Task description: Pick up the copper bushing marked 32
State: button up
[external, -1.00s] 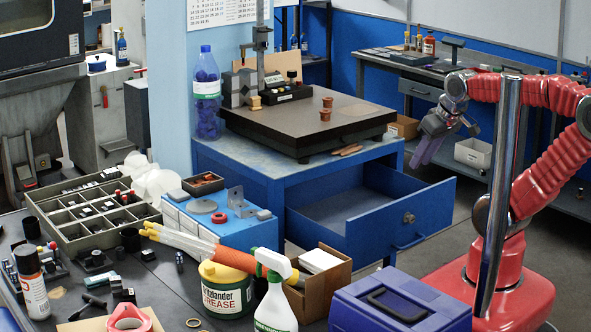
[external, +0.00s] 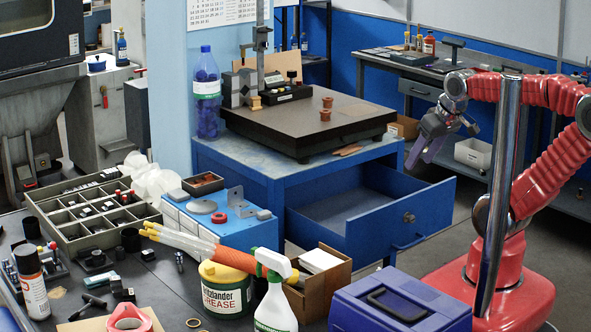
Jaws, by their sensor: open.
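Two small copper-coloured bushings stand upright on the dark surface plate (external: 270,118) on the blue bench. One bushing (external: 327,102) is farther back, the other bushing (external: 325,115) is just in front of it. Any marking is too small to read, so I cannot tell which is marked 32. My gripper (external: 418,160) hangs in the air to the right of the plate, above the right end of the open blue drawer. It is open, its fingers point down and left, and nothing shows between them.
A height gauge (external: 262,50) and a dark block with a small display (external: 290,92) stand at the plate's back left. A blue bottle (external: 207,95) stands beside the plate. The open drawer (external: 375,225) juts out below. A cluttered table fills the foreground.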

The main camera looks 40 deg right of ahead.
jog(key=w+a+r+m+t+y, duration=0.15)
jog(key=w+r+m, duration=0.25)
jog(key=w+m, duration=0.55)
jog(key=w+a+r+m+t+y, duration=0.1)
jog(key=w+r+m+t+y, duration=0.15)
jog(key=w+m, duration=0.65)
jog(key=w+d+m+t+h, duration=0.1)
jog(key=w+d+m, duration=0.4)
jog(key=w+d, duration=0.1)
jog(key=w+d+m+t+h, duration=0.1)
jog(key=w+d+m, duration=0.4)
jog(key=w, duration=0.3)
jog(key=w+d+m+t+h, duration=0.1)
jog(key=w+d+m, duration=0.5)
jog(key=w, duration=0.2)
jog(key=shift+w+d+r+m+t, duration=0.1)
jog(key=shift+d+m+t, duration=0.25)
jog(key=shift+t, duration=0.05)
send_near(326, 99)
jog(key=shift+x, duration=2)
jog(key=shift+r, duration=0.2)
jog(key=shift+f+x, duration=0.1)
jog(key=shift+x, duration=1.2)
jog(key=shift+f+x, duration=0.15)
jog(key=shift+x, duration=1.2)
